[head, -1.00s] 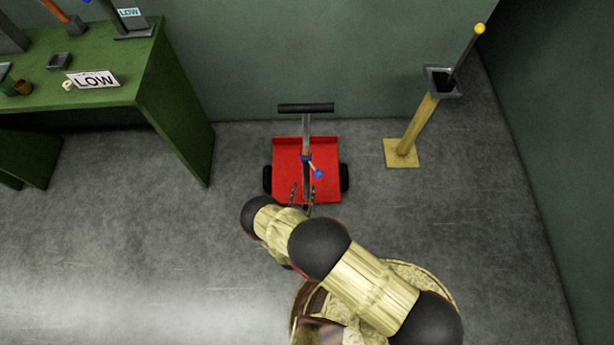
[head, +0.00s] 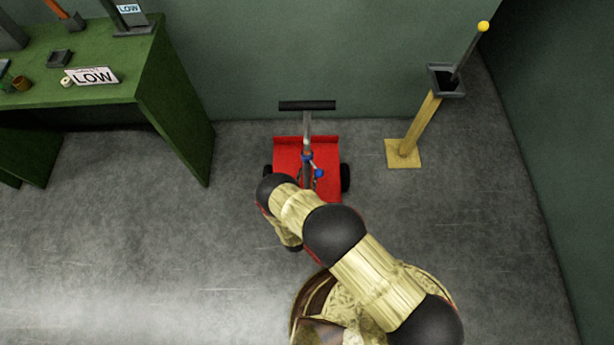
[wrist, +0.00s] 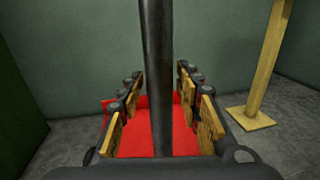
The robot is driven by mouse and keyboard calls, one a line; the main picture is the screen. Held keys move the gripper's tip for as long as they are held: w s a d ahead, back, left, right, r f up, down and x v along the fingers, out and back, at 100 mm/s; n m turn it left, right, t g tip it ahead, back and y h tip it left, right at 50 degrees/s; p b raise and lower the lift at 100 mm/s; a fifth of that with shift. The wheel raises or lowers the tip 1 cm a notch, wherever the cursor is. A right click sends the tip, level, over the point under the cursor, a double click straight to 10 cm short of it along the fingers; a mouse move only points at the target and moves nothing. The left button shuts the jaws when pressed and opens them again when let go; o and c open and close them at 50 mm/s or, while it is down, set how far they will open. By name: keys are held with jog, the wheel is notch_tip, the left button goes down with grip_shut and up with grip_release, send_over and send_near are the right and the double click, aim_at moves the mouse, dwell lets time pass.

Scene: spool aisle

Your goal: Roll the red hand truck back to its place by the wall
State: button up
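The red hand truck (head: 325,147) stands upright on the floor by the back wall, with a black crossbar handle (head: 307,105) on a grey post and black wheels at its sides. A blue-tipped lever sticks out from the post. In the wrist view the dark post (wrist: 157,75) rises between the fingers of my gripper (wrist: 160,110), with the red bed (wrist: 137,135) behind. The fingers are spread to both sides of the post, with a gap on each side. In the head view my arm hides the bed's lower left part and most of my gripper.
A yellow post on a square base (head: 403,153) holds a dark cup with a yellow-tipped rod at the right. Floor is clear between them and the truck.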

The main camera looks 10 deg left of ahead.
grip_shut()
dwell(0.6)
